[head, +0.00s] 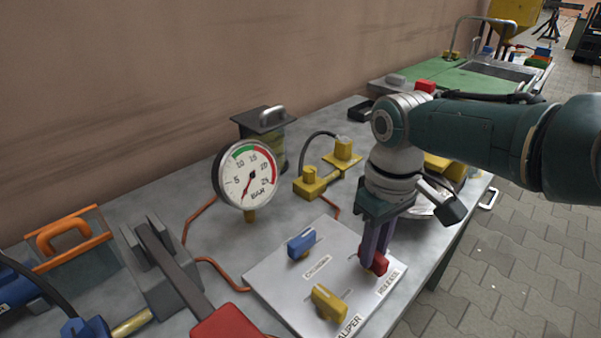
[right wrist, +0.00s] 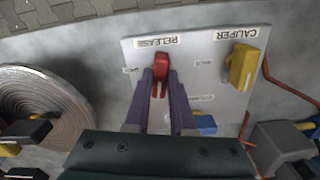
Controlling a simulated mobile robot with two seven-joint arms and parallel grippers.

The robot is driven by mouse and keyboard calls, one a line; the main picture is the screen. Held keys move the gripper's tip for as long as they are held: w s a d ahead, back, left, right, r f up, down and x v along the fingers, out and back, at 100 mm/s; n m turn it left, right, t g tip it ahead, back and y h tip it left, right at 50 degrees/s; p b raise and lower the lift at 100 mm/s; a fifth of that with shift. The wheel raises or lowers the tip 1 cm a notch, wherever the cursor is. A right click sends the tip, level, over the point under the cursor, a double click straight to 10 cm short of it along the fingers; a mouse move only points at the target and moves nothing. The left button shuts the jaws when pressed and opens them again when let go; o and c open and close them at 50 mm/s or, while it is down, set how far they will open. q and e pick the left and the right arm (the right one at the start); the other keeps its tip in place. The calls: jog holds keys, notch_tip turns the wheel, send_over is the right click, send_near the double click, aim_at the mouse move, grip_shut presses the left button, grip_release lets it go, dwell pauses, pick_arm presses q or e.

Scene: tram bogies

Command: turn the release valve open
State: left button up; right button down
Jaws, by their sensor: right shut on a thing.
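The release valve has a red handle (head: 376,262) at the right corner of a pale grey panel (head: 275,283), beside the label RELEASE. In the right wrist view the red handle (right wrist: 161,68) points up the picture toward that label, between smaller labels too small to read. My right gripper (head: 372,252) reaches down from above and is shut on the red handle; its purple fingers (right wrist: 161,88) lie on both sides of it and hide part of it. My left gripper is not in view.
A yellow handle (head: 328,302), labelled CALIPER, and a blue handle (head: 301,243) share the panel. A pressure gauge (head: 248,175) stands behind it, needle low. A red-gripped lever (head: 225,322) and copper pipes (head: 215,272) are at left. A coiled round part (right wrist: 45,105) lies beside the panel.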

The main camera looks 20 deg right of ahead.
jog(key=shift+n, duration=1.1)
jog(key=c, duration=0.8)
grip_release()
jog(key=shift+o, duration=0.2)
jog(key=shift+r, duration=0.1)
notch_tip(320, 180, up, 9)
jog(key=p, duration=0.5)
jog(key=shift+f, duration=0.2)
jog(key=shift+r+p, duration=0.3)
jog(key=shift+r, duration=0.25)
